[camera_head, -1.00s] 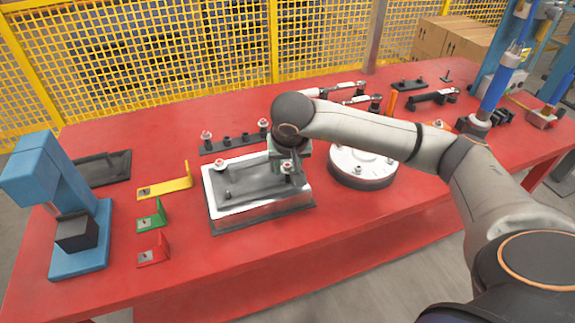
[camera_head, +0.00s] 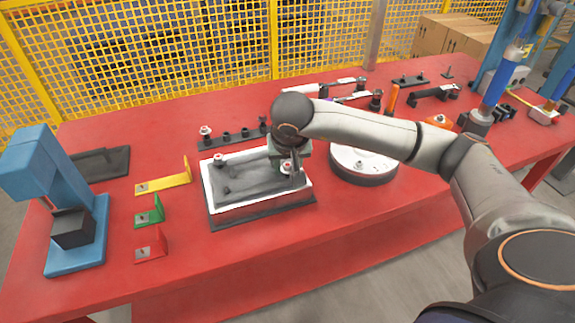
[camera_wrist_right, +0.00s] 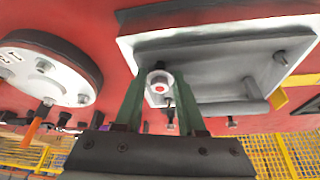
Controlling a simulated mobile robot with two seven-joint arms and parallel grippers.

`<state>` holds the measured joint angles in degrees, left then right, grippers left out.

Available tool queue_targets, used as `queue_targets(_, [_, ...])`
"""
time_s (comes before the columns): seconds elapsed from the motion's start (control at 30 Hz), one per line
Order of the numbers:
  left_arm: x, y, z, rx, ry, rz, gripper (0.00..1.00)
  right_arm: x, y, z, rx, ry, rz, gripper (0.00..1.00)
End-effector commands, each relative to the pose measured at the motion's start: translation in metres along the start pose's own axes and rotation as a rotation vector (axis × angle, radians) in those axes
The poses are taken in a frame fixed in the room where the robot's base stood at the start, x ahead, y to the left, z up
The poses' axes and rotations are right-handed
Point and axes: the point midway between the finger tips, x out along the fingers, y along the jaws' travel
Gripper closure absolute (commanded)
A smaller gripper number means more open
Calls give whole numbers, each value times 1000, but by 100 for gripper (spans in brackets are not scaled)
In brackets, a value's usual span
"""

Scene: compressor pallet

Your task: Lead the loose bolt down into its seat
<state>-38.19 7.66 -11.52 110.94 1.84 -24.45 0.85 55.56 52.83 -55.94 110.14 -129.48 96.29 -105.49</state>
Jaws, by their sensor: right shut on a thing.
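The loose bolt (camera_wrist_right: 160,83) has a pale round head with a red centre. In the right wrist view it sits between the two green fingers of my right gripper (camera_wrist_right: 160,92), which is shut on it. In the head view the gripper (camera_head: 291,165) is over the right side of the grey metal housing (camera_head: 235,203), with a red-centred head (camera_head: 286,167) beside its fingers. The bolt's shank and the seat under it are hidden, so I cannot tell how deep it sits. Another bolt (camera_head: 218,158) stands at the housing's back left corner. My left gripper is out of view.
A round grey flange (camera_head: 365,176) lies close right of the gripper. A dark rack (camera_head: 228,141) with another bolt (camera_head: 206,131) stands behind the housing. Yellow, green and red brackets (camera_head: 150,217) and a blue press (camera_head: 88,225) are at left. The table front is clear.

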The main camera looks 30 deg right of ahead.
Motion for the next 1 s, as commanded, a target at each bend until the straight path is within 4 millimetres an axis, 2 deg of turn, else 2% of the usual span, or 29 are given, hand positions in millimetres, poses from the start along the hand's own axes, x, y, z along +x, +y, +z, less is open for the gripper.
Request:
queue_targets(0.3, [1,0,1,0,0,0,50,2,0,0,0,0,0,100])
queue_targets(0.33, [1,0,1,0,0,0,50,1,0,0,0,0,0,60])
queue_targets(0.63, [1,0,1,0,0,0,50,2,0,1,-1,-2,0,26])
queue_targets(1.0, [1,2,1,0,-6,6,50,3,0,2,-3,-5,0,26])
